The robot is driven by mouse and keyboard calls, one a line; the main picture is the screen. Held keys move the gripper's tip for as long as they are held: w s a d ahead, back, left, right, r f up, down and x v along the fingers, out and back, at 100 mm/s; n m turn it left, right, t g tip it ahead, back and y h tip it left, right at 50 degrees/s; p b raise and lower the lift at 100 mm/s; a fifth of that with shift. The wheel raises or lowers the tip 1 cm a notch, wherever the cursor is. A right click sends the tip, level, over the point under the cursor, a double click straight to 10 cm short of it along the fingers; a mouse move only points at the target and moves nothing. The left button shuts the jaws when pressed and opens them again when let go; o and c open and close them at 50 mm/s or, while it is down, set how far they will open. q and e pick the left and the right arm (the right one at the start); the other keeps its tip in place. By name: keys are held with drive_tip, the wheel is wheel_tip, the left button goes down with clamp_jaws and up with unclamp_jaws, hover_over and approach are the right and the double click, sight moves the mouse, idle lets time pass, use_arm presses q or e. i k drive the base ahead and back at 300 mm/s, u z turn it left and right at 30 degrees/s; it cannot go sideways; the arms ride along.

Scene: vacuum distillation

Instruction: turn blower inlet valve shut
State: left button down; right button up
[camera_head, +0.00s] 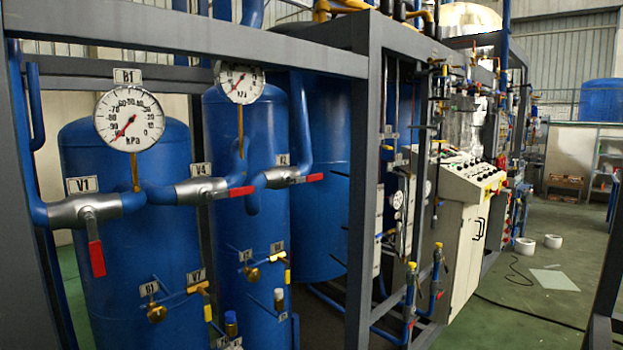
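No label in view names the blower inlet valve, so I cannot tell which valve it is. A silver valve (90,209) tagged V1 sits on a blue pipe at the left; its red handle (96,258) hangs down, across the pipe. A second valve (204,190) tagged V4 has its red handle (242,191) along its pipe. A third valve (284,177), its tag too small to read surely, has its red handle (315,177) along the pipe. Smaller brass valves (198,288) with yellow handles sit lower down. Neither of my grippers is in view.
Blue tanks (115,180) stand behind grey frame posts (361,200). Two round gauges (129,118) hang above the valves. A cream control cabinet (466,245) stands to the right. Green floor with a cable and white rolls (553,241) is mostly open at the right.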

sight(309, 178)
drive_tip(key=k, duration=0.6)
drive_tip(key=u, duration=0.45)
drive_tip(key=i, duration=1.55)
drive_tip(key=u, duration=0.3)
